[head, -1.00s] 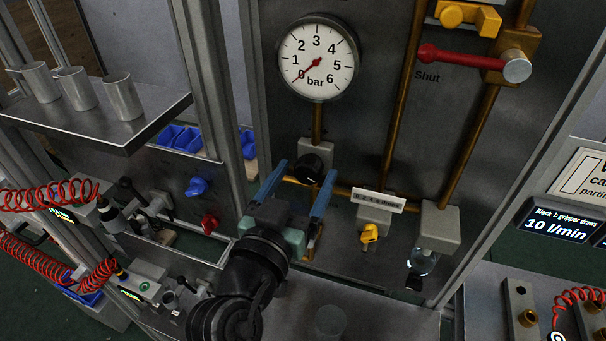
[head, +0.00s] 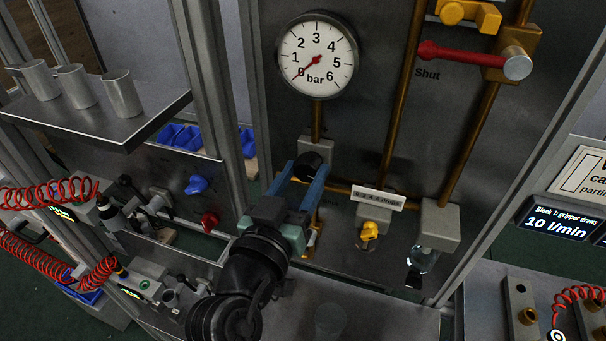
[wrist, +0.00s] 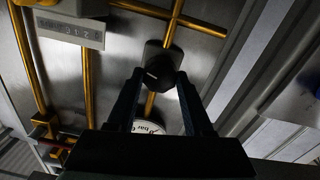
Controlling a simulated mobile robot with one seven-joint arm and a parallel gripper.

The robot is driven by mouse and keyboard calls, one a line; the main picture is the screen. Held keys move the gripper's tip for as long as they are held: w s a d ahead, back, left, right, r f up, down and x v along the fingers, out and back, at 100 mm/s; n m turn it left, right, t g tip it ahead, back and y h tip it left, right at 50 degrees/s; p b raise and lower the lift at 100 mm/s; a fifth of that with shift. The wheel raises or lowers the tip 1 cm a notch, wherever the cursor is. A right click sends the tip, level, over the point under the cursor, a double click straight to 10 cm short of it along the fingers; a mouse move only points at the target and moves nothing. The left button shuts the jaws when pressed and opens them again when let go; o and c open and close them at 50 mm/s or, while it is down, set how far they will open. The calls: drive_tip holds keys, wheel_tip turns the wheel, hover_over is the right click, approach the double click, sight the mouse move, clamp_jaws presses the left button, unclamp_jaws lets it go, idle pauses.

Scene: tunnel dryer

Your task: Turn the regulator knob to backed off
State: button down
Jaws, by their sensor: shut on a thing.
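The black regulator knob (head: 308,162) sits on a grey block on the panel, below the pressure gauge (head: 317,56). The gauge needle points near 0 bar. My gripper (head: 306,168) reaches up from below with its blue fingers on either side of the knob. In the wrist view the knob (wrist: 160,72) is between the two dark fingertips, with a pale mark on its face. The gripper is shut on the knob. The fingers partly hide the knob's sides in the head view.
A red lever (head: 465,57) beside the word "Shut" lies at upper right. A yellow knob (head: 369,231) is right of my gripper, under a white label strip (head: 378,199). Brass pipes (head: 400,110) run over the panel. A shelf with metal cups (head: 122,95) stands at left.

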drive_tip(key=n, duration=0.5)
drive_tip(key=n+p, duration=0.2)
drive_tip(key=n, duration=0.4)
drive_tip(key=n+p, duration=0.3)
drive_tip(key=n, duration=0.3)
drive_tip(key=shift+p, duration=0.35)
drive_tip(key=n+p, duration=0.2)
drive_tip(key=n, duration=0.2)
drive_tip(key=shift+f+n, duration=0.1)
drive_tip(key=shift+n, duration=0.5)
drive_tip(key=shift+c, duration=1.5)
unclamp_jaws()
drive_tip(key=shift+f, duration=0.1)
